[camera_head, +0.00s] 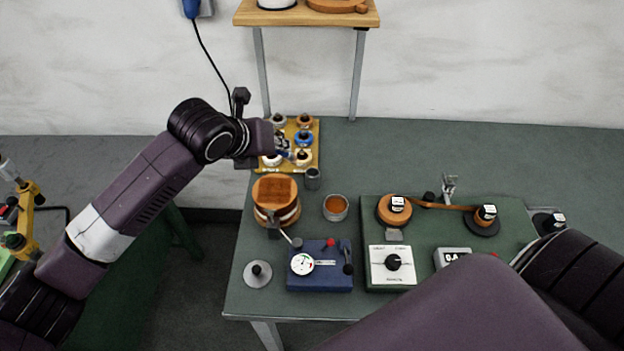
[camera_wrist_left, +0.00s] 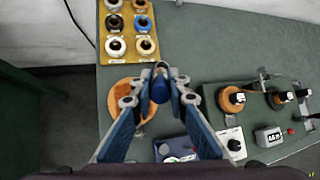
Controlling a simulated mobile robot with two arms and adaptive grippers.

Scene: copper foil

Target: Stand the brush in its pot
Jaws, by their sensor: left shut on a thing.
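My left gripper (camera_head: 287,152) is in front of the yellow spool board in the head view. In the left wrist view its blue fingers (camera_wrist_left: 160,85) are closed around a dark blue, rounded piece (camera_wrist_left: 160,90), which looks like the brush's handle seen end-on. The rest of the brush is hidden. A small dark grey pot (camera_head: 312,179) stands upright on the table, just below and right of the gripper in the head view. A round cup with orange-brown inside (camera_head: 336,207) stands nearby. I cannot tell which is the brush's pot. My right gripper is out of view.
A yellow board (camera_head: 263,162) with several spools lies behind. A blue gauge box (camera_head: 325,278) and a green winding base (camera_head: 376,213) fill the front and right. The table's back right is clear.

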